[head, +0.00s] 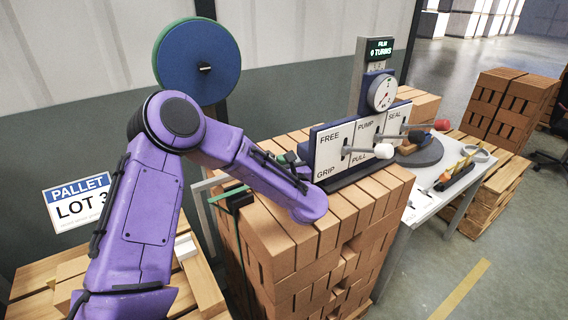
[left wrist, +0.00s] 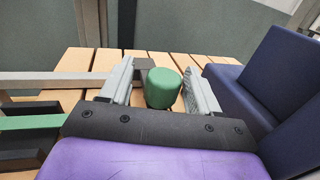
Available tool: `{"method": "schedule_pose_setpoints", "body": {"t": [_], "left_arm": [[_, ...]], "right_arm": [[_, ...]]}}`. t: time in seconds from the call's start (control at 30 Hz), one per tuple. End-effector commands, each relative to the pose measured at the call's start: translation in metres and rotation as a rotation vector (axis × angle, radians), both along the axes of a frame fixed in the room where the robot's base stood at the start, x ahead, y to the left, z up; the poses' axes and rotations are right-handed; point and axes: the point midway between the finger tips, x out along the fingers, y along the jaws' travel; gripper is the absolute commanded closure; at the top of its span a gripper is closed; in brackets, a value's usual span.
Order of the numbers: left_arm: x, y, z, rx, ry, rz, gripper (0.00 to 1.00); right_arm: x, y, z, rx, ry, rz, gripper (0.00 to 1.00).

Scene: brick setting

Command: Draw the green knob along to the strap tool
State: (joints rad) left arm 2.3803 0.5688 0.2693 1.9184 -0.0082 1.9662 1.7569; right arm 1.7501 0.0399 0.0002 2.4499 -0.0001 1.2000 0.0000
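The green knob (left wrist: 164,90) is a short upright cylinder above the brick tops in the left wrist view. My left gripper (left wrist: 159,72) is open, one grey finger on each side of the knob, with a narrow gap on the left; contact on the right is unclear. In the head view my purple forearm largely hides this gripper. A green strap (left wrist: 30,123) runs at left, by a dark tool-like part (left wrist: 18,140); I cannot tell if this is the strap tool. The navy console (head: 318,145) carries FREE/GRIP, PUMP/PULL and SEAL labels. My right gripper is not in view.
The console stands on a brick stack (head: 345,240) and has a dial (head: 382,92), and levers project from its front. A white table (head: 425,200) holds small tools at right. A blue-green reel (head: 197,62) hangs behind my arm.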

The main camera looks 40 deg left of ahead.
Motion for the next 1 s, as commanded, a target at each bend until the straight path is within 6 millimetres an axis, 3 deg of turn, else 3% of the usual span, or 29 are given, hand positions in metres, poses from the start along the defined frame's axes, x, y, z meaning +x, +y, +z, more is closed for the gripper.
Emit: {"method": "schedule_pose_setpoints", "body": {"t": [0.17, 0.6, 1.0], "left_arm": [[-0.003, -0.006, -0.002, -0.001, 0.002, -0.004, 0.38], [-0.054, -0.080, -0.003, -0.001, -0.002, -0.003, 0.38], [-0.060, -0.087, -0.001, -0.003, 0.002, -0.002, 0.38]], "right_arm": [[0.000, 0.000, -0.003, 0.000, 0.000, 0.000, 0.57], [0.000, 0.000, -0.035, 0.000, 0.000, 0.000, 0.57], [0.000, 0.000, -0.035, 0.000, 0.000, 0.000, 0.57]]}}
